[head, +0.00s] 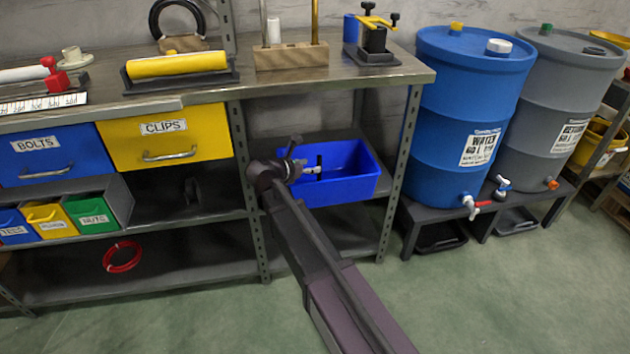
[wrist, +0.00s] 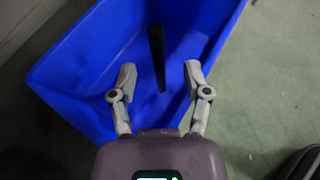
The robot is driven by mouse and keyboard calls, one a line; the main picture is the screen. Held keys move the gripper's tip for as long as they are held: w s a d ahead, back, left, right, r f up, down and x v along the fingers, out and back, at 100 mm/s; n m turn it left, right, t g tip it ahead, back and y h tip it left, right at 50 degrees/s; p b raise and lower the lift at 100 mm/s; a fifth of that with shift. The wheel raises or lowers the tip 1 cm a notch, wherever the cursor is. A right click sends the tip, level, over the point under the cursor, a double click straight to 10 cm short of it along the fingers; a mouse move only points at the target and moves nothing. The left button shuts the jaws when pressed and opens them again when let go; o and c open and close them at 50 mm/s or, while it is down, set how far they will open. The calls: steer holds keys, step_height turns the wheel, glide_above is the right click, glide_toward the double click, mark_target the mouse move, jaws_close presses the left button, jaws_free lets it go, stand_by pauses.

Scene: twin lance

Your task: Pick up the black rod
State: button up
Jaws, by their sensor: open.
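A black rod (wrist: 157,58) stands inside the blue bin (wrist: 80,80) in the wrist view, leaning on or standing near the far wall; I cannot tell if it touches. My gripper (wrist: 159,77) is open, with one finger on each side of the rod's lower part and a gap to both. In the head view my gripper (head: 312,167) is at the blue bin (head: 345,188) on the middle shelf. The rod is too small to make out surely there.
A shelf post (head: 395,190) stands right of the bin. A blue barrel (head: 462,110) is farther right. The worktop is above the bin.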

mark_target(319, 178)
stand_by(0.3)
steer(key=b+x, duration=0.1)
steer(key=x, duration=0.1)
steer(key=b+x, duration=0.1)
steer(key=x, duration=0.2)
steer(key=shift+a+f+b, duration=0.1)
steer(key=shift+f+b, duration=0.25)
steer(key=shift+f, duration=0.05)
stand_by(0.3)
jaws_close()
